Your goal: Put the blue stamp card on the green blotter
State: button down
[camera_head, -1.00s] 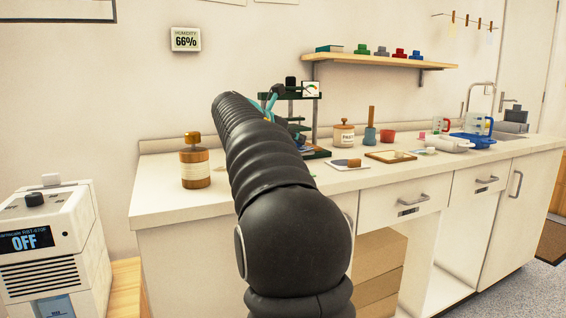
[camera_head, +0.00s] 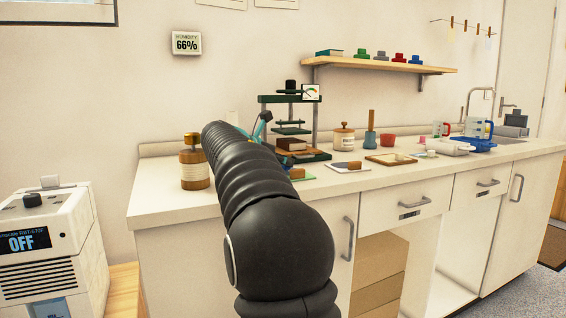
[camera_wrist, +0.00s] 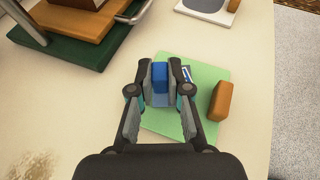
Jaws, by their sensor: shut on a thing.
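My gripper (camera_wrist: 160,73) is shut on the upright blue grip of the blue stamp card (camera_wrist: 160,76). Part of the card's flat blue face shows between the fingers, and a small white-and-blue patch shows beside the right finger. The green blotter (camera_wrist: 207,66) lies flat on the counter beneath the gripper. The card is over the blotter's left part; whether it touches the blotter I cannot tell. In the head view my arm hides the card and most of my gripper.
An orange-brown block (camera_wrist: 221,100) stands on the blotter's right side. A green press (camera_head: 293,125) with a wooden board stands behind. A white card with a brown block (camera_head: 347,166) lies farther right. A wooden bottle (camera_head: 194,165) stands at left.

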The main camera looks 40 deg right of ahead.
jog(key=shift+f, duration=0.15)
jog(key=c, duration=1.1)
grip_release()
jog(key=shift+r, duration=0.2)
jog(key=shift+a+r, duration=0.15)
jog(key=shift+a, duration=0.15)
jog(key=p+v, duration=0.1)
jog(key=v, duration=1)
jog(key=shift+a+r, duration=0.1)
jog(key=shift+a, duration=0.05)
